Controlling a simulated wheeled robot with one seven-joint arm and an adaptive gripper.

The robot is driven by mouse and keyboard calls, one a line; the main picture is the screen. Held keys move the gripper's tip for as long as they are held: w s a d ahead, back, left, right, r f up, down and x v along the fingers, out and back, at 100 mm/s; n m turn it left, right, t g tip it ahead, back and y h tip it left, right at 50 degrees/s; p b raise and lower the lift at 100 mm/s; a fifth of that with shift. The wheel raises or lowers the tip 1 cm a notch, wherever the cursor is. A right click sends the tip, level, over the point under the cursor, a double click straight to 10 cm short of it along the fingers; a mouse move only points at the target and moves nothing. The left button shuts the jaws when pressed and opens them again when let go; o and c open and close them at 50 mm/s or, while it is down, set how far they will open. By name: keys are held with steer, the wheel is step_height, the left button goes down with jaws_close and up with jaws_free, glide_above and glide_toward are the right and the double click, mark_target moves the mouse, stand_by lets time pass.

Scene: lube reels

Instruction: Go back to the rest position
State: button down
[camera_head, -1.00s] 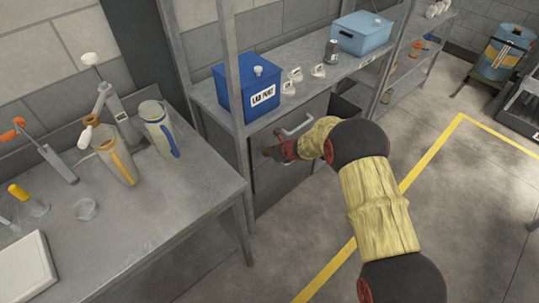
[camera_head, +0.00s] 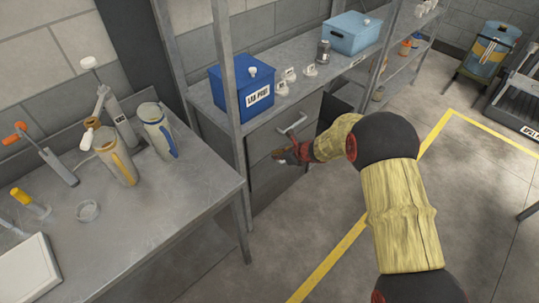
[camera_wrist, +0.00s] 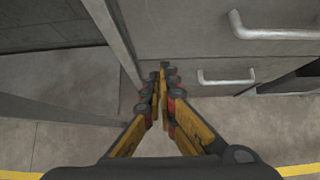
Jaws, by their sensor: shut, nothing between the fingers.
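My gripper (camera_head: 281,156) is shut and empty in the head view, held in front of the grey drawer cabinet (camera_head: 272,180) under the shelf. In the wrist view my gripper (camera_wrist: 163,72) shows its fingertips together, with nothing between them. The upper drawer handle (camera_head: 292,124) is just above and apart from the gripper in the head view. Two handles show in the wrist view, a large one (camera_wrist: 275,28) at the top right and a smaller one (camera_wrist: 226,78) below it.
A workbench (camera_head: 150,215) with jugs and pumps stands at the left. The shelf (camera_head: 300,92) holds a dark blue box (camera_head: 240,88), a light blue box (camera_head: 352,33) and small white-topped items. A shelf post (camera_head: 236,130) stands left of my gripper. Open floor lies to the right.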

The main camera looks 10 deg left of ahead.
steer(key=v, duration=0.3)
steer(key=shift+s+d+r, duration=0.1)
steer(key=shift+d+r, duration=0.05)
